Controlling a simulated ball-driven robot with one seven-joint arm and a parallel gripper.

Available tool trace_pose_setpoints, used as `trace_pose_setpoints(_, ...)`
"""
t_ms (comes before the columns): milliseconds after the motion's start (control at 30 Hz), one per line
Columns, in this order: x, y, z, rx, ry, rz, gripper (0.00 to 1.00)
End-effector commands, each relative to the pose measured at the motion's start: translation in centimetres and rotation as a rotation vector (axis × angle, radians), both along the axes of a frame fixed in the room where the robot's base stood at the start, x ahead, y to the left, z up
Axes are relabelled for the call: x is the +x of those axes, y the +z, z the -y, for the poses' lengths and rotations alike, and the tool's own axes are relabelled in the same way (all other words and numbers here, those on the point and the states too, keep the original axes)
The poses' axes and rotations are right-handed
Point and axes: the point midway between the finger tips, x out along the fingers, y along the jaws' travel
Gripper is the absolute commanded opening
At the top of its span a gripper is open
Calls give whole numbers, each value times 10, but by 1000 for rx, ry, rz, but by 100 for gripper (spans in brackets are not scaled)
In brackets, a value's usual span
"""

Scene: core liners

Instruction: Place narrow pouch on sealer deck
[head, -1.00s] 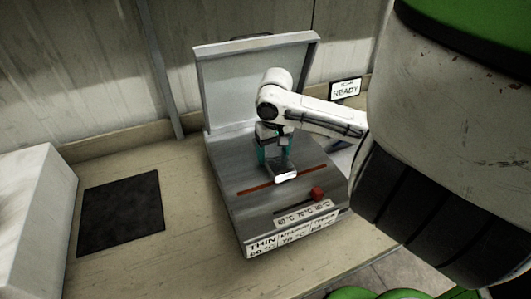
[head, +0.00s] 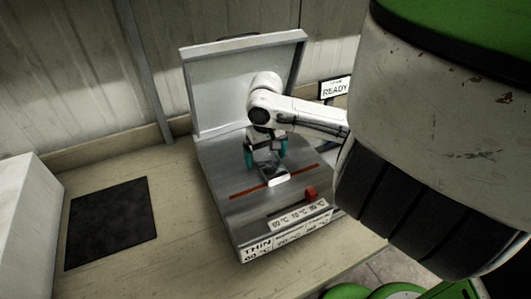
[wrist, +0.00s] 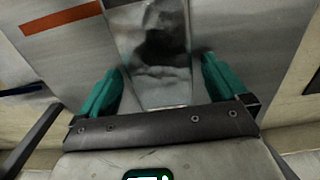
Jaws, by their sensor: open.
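The narrow pouch (wrist: 152,55) is a clear, shiny strip with a dark patch inside. It lies on the grey sealer deck (head: 226,207); in the head view its pale end (head: 278,181) crosses the orange strip. My gripper (head: 266,161) is low over the deck behind that strip. In the wrist view its teal fingers (wrist: 161,66) are spread, one on each side of the pouch, with visible gaps. The pouch's near end is hidden by the gripper body. The sealer lid (head: 220,90) stands open behind.
A red slider knob (head: 311,192) and temperature labels sit at the deck's front. A READY sign (head: 335,89) stands at the right. A black mat (head: 110,222) and a white block (head: 28,215) are on the bench at left.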

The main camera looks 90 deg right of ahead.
Motion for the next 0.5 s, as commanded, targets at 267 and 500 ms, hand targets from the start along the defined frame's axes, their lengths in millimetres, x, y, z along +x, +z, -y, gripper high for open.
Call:
trace_pose_setpoints(267,0,27,1,-4,1,1,99)
trace_pose_setpoints(500,1,77,0,-3,2,1,99)
